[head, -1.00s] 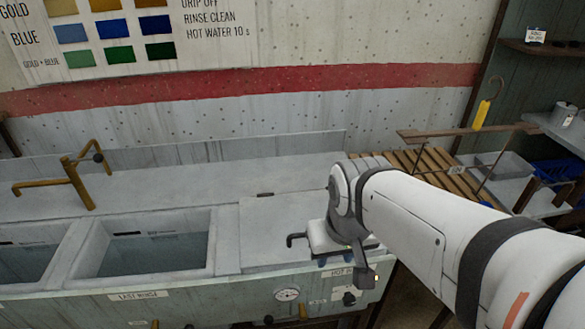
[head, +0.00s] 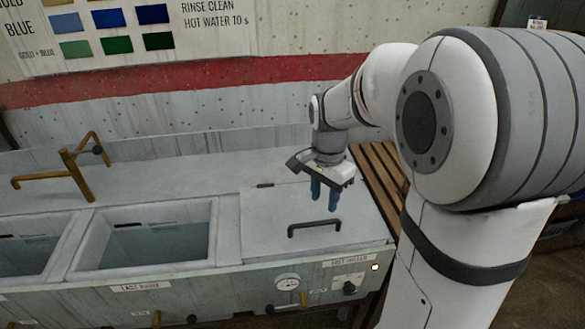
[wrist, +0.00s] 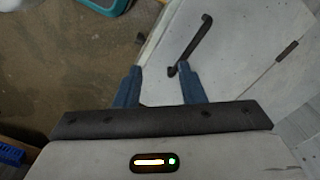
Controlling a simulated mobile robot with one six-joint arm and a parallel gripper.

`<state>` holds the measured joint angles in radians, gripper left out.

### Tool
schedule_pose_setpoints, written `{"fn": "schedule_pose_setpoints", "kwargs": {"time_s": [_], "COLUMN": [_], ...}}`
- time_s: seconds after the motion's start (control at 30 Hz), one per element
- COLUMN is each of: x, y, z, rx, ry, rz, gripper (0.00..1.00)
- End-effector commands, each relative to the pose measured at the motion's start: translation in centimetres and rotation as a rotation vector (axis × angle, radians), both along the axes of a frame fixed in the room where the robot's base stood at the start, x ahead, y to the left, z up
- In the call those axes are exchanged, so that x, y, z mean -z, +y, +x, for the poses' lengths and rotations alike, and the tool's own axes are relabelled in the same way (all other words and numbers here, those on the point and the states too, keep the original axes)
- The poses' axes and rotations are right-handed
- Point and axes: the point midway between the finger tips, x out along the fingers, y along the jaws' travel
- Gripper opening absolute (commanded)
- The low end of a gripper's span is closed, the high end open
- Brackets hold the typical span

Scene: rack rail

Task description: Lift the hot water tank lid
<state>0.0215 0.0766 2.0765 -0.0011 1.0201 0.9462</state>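The hot water tank lid (head: 265,220) is a flat pale grey panel, lying closed on the right end of the sink unit. Its dark bar handle (head: 314,228) stands near the front edge. In the wrist view, the handle (wrist: 193,45) runs diagonally just beyond the fingertips, and part of the lid (wrist: 235,50) shows. My gripper (head: 324,200) points down above the lid, behind the handle in the head view. Its two blue fingers are apart with nothing between them; the wrist view also shows my gripper (wrist: 158,76) open. No contact with the handle is visible.
An open basin (head: 150,240) lies left of the lid, with a brass tap (head: 75,167) behind it. A gauge (head: 287,283) and a lit lamp (head: 375,267) are on the front panel. A wooden slatted rack (head: 372,180) is at right, partly hidden by my arm.

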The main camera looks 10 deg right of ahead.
Motion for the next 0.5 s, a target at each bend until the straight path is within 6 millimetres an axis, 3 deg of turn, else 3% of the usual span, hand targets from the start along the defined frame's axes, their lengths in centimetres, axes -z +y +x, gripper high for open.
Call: {"fn": "schedule_pose_setpoints", "kwargs": {"time_s": [0.03,0.2,0.33,0.5], "x": [1.1,4.3,6.1,7.4], "y": [0.0,0.1,0.2,0.2], "z": [1.7,5.7,7.4,8.2], "rx": [0.090,0.381,0.524,0.601], "ry": [0.032,0.109,0.144,0.160], "rz": [-0.004,-0.032,-0.054,-0.068], "gripper": [0.36,0.36,0.36,0.36]}}
